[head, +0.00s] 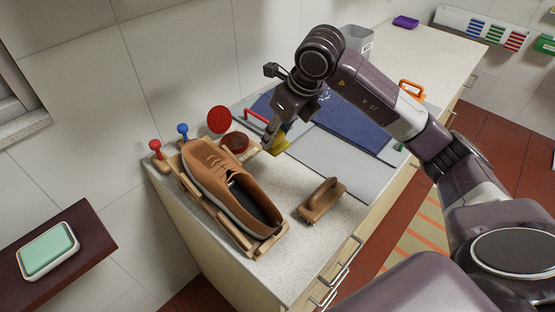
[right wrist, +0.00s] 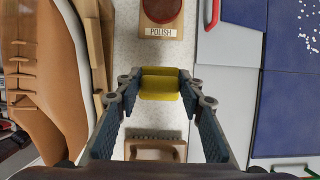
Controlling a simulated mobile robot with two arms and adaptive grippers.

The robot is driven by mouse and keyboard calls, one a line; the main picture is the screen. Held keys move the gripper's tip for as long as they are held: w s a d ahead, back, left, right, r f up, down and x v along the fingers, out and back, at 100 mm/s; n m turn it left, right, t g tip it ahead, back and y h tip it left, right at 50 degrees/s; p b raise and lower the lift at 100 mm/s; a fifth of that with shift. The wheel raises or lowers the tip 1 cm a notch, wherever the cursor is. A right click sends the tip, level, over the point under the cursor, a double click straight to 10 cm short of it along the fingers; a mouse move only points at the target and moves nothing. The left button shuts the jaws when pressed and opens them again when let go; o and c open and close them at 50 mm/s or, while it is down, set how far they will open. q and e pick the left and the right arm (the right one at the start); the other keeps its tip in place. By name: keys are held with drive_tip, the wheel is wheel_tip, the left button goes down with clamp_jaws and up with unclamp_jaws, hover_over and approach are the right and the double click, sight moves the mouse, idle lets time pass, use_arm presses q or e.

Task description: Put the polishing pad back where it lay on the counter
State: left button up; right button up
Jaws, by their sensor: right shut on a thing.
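The polishing pad is a yellow block (head: 280,145), also seen in the right wrist view (right wrist: 160,84). My right gripper (head: 270,133) is shut on it; in the wrist view its two fingertips (right wrist: 160,80) press the pad's left and right sides. The pad is over the pale speckled counter (head: 290,262), between the polish and the brush in the wrist view. Whether it touches the counter I cannot tell. My left gripper is not in view.
A brown shoe (head: 212,172) rests on a wooden stand at left. A dark red polish tin (head: 235,142) sits on a block labelled POLISH. A brown brush (head: 322,200) lies on the counter at right. A grey board (head: 338,168) and blue mat (head: 350,130) lie behind.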

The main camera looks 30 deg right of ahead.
sight(279, 146)
wheel_tip(279, 146, down, 6)
drive_tip(key=shift+r+p, duration=0.1)
drive_tip(key=shift+p, duration=0.3)
wheel_tip(279, 146, down, 4)
drive_tip(key=shift+r+p, duration=0.15)
drive_tip(key=shift+p, duration=0.25)
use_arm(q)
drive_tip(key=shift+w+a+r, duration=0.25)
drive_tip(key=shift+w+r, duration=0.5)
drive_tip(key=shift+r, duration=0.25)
use_arm(e)
drive_tip(key=shift+f, duration=0.2)
drive_tip(key=shift+f, duration=0.1)
drive_tip(key=o, duration=0.5)
drive_tip(key=shift+f, duration=0.1)
drive_tip(key=o, duration=0.4)
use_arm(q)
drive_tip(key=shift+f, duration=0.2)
use_arm(e)
drive_tip(key=shift+o, duration=0.2)
